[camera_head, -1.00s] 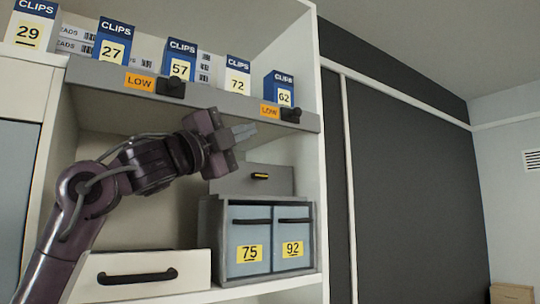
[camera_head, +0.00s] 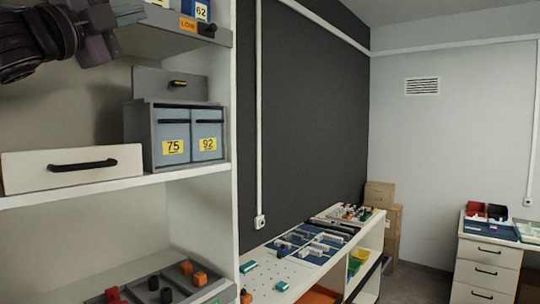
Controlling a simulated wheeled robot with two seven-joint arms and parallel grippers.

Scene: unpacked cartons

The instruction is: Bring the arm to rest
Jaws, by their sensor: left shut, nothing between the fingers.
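My left arm comes in at the top left, partly cut off by the picture's edge. My right gripper is out of view.
The shelf unit (camera_head: 236,130) holds a white drawer box (camera_head: 75,168) and a grey cabinet with blue drawers marked 75 and 92 (camera_head: 190,135). A low bench (camera_head: 265,285) with parts runs along the dark wall. Cartons (camera_head: 382,210) stand in the corner; a drawer desk (camera_head: 488,270) is at right.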

